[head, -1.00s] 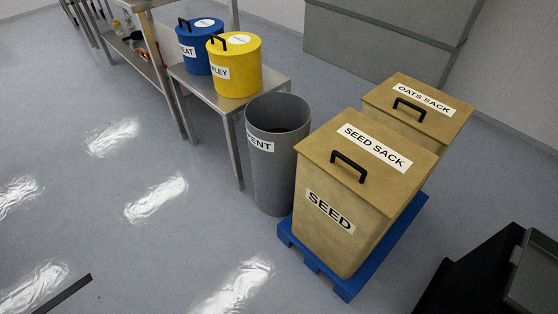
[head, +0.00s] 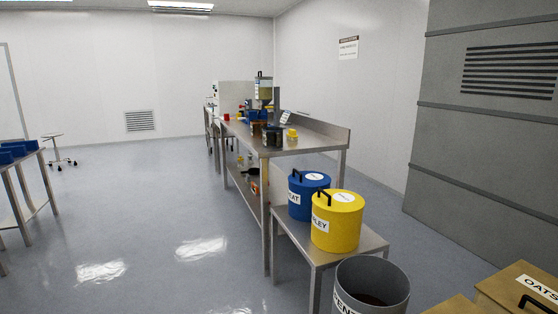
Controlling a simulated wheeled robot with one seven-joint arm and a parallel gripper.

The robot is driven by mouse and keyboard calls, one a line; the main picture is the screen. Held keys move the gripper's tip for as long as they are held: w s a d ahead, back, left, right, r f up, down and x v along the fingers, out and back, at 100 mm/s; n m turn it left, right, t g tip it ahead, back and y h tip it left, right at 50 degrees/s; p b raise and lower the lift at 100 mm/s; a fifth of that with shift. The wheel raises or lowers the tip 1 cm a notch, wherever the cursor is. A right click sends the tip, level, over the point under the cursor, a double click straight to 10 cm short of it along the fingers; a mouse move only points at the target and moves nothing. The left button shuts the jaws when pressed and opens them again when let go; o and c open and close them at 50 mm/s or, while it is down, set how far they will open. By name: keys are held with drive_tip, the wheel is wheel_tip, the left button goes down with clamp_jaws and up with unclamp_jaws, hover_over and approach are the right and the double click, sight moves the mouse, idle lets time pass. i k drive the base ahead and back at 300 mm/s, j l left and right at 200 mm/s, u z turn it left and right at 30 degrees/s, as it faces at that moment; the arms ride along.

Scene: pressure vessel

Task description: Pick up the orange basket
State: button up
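I cannot make out an orange basket for certain. A small orange item (head: 255,188) shows on the lower shelf of the steel workbench, too small and partly hidden to tell what it is. The workbench top holds a small yellow item (head: 291,134), a dark box (head: 272,137) and other small things. My gripper is not in view.
A low steel table (head: 371,247) holds a blue drum (head: 309,200) and a yellow drum (head: 337,224). Another table (head: 34,188) with blue bins is at left. Floor between is clear.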

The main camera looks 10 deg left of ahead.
sight(256, 127)
drive_tip(key=i+j+u, duration=0.35)
drive_tip(key=i, duration=0.35)
drive_tip(key=i+j+u, duration=0.4)
drive_tip(key=i, duration=0.3)
drive_tip(key=i+u, duration=0.35)
drive_tip(key=i, duration=2.25)
